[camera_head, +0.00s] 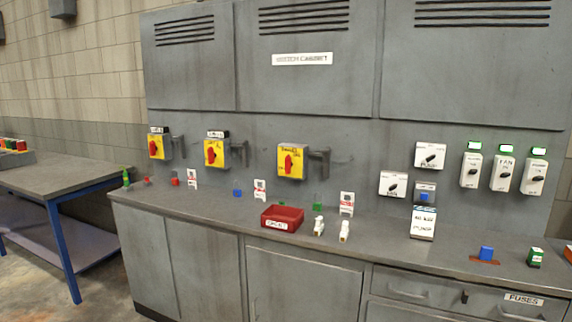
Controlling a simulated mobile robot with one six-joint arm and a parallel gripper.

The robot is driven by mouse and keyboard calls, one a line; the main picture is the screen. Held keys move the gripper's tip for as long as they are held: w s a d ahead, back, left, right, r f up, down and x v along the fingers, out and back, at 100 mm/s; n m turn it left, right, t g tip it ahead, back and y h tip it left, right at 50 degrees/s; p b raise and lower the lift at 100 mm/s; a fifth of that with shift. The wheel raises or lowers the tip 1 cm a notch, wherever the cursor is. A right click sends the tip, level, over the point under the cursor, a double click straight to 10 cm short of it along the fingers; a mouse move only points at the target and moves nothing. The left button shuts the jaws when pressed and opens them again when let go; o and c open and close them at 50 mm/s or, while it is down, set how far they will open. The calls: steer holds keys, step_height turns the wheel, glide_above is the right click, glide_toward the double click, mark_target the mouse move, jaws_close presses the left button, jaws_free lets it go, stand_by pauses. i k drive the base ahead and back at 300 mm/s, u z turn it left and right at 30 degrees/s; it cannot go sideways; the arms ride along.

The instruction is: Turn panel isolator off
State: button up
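Three yellow isolator boxes with red rotary handles are on the grey cabinet wall in the head camera view. They are the left isolator (157,147), the middle isolator (214,153) and the right isolator (291,161). The red handles look roughly upright. Their lettering is too small to read surely, so I cannot tell which one is the panel isolator. A grey bracket-like part sits at the right of each box, such as the one by the right isolator (319,161). My gripper is not in view.
White switch boxes (430,156) are on the wall at right. A blue-legged table (65,177) stands left. The wall before the isolators is clear.

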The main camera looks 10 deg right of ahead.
mark_target(288, 163)
steer(key=i, duration=0.15)
steer(key=k, duration=1.35)
steer(key=z, duration=0.05)
steer(key=i, duration=1.4)
steer(key=u, duration=0.95)
steer(key=i, duration=0.8)
steer(key=u, duration=0.45)
